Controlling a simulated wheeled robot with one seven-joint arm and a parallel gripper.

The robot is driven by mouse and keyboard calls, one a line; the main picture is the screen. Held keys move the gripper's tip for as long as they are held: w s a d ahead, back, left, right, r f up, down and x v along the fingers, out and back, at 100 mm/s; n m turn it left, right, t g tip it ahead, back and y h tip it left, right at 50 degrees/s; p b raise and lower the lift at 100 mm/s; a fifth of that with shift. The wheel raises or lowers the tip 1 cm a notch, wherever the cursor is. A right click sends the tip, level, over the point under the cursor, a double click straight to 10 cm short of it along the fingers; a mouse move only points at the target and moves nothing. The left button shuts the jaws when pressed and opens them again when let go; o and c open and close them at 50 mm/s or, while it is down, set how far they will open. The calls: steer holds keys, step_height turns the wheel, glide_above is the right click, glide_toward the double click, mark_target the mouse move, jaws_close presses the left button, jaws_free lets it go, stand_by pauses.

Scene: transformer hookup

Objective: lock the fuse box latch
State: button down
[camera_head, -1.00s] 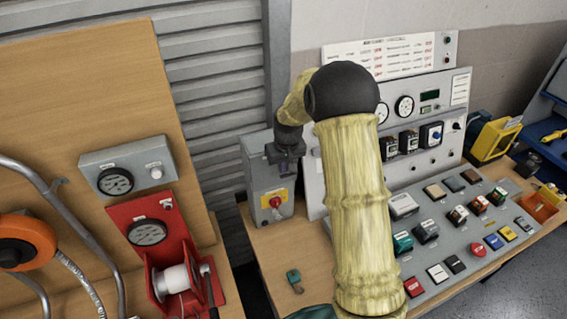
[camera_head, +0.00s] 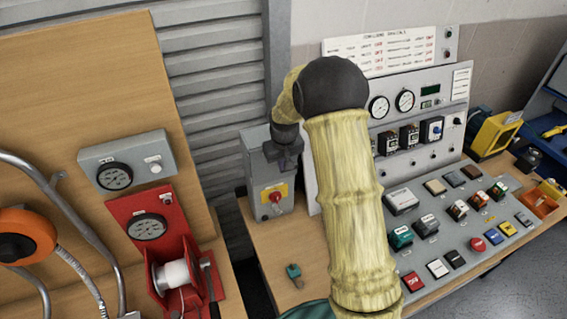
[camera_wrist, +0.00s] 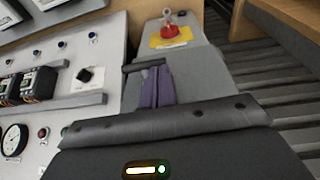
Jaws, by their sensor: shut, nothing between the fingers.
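The grey fuse box (camera_head: 259,181) stands on the bench against the shutter wall. A red rotary knob on a yellow plate (camera_head: 274,197) is on its front, also seen at the top of the wrist view (camera_wrist: 171,33). My gripper (camera_head: 288,164) is at the upper front of the box, above the knob. In the wrist view its purple-grey fingers (camera_wrist: 158,87) are together and empty, close over the grey box face (camera_wrist: 200,68). A short black bar (camera_wrist: 144,66) lies beside the fingertips; it may be the latch. Whether they touch is unclear.
A control panel with gauges (camera_head: 391,103) and a sloped button console (camera_head: 430,254) stand right of the box. A small green padlock-like item (camera_head: 294,271) lies on the bench. A red reel stand (camera_head: 153,228) is at left.

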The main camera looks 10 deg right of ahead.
steer(key=shift+a+f+h+b, duration=0.25)
steer(key=shift+h+b, duration=0.25)
steer(key=shift+b, duration=0.2)
steer(key=f+t+h+b, duration=0.1)
steer(key=h+b, duration=0.3)
steer(key=b, duration=0.3)
steer(key=f+n+t+h+b, duration=0.1)
steer(key=f+h+b, duration=0.1)
steer(key=h+b, duration=0.3)
steer(key=a+f+n+t+h+b, duration=0.1)
steer(key=f+t+h+b, duration=0.1)
steer(key=h+b, duration=0.3)
steer(key=shift+s+a+f+b, duration=0.15)
steer(key=shift+f+b, duration=0.1)
steer(key=shift+b, duration=2.05)
steer(key=f+b+v, duration=0.1)
steer(key=v, duration=0.6)
steer(key=shift+a+r, duration=0.15)
steer(key=shift+r, duration=0.15)
steer(key=shift+s, duration=0.1)
